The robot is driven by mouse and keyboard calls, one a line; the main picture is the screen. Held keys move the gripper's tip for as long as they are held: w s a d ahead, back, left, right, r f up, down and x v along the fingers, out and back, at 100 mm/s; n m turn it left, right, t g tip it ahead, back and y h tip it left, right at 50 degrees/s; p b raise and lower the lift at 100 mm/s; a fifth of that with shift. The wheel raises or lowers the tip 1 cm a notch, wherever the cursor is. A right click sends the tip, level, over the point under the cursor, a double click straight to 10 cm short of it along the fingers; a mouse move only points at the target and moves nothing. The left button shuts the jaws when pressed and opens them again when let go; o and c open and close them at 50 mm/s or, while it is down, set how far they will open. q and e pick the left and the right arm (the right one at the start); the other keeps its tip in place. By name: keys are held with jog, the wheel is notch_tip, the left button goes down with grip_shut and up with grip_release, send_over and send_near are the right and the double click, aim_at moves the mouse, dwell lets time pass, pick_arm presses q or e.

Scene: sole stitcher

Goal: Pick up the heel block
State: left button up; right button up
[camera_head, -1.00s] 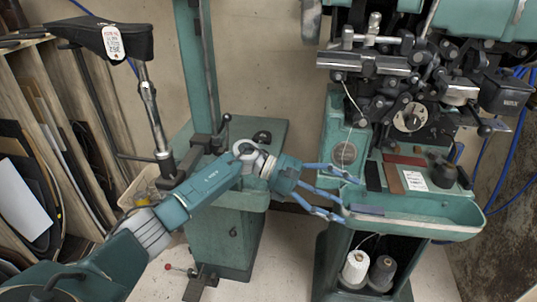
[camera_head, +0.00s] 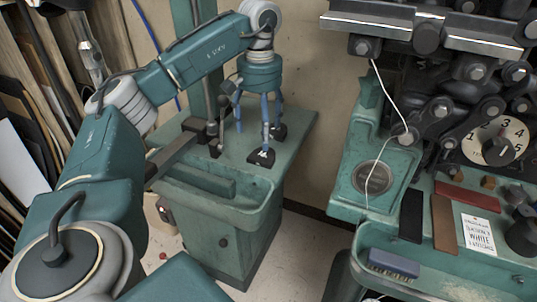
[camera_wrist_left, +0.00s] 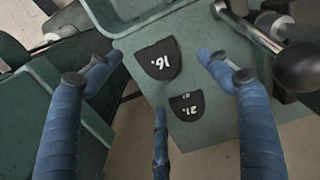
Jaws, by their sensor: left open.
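Two black heel-shaped blocks lie on the green machine table at the left. In the left wrist view one is marked "16." (camera_wrist_left: 159,60) and the other "21." (camera_wrist_left: 187,105). In the head view one block (camera_head: 261,158) lies nearer the front and another (camera_head: 279,132) further back; I cannot tell which number is which there. My left gripper (camera_head: 254,138) points down over this table, its blue fingers spread and empty. In the left wrist view the "16." block shows between the fingertips of the left gripper (camera_wrist_left: 160,56); contact cannot be told. My right gripper is not in view.
The green table (camera_head: 296,122) has a trough (camera_head: 215,195) at its front and a dark metal bar (camera_head: 175,155) at its left. The stitching machine (camera_head: 430,60) stands at the right, with a blue-grey brush-like block (camera_head: 393,263) in its tray. A gap separates the two machines.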

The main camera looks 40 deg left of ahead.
aim_at(262, 156)
pick_arm(q)
notch_tip(262, 156, down, 2)
jog(key=shift+s+f, duration=0.15)
jog(key=shift+w+f+b, duration=0.15)
jog(key=shift+f+b, duration=0.1)
jog(key=shift+f, duration=1.15)
jog(key=shift+w+f+b, duration=0.1)
jog(key=shift+f+b, duration=0.15)
jog(key=shift+f, duration=1.1)
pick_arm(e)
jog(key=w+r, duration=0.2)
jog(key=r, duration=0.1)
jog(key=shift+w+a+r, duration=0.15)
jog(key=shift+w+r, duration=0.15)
pick_arm(q)
jog(key=shift+c, duration=0.5)
jog(key=c, duration=1.1)
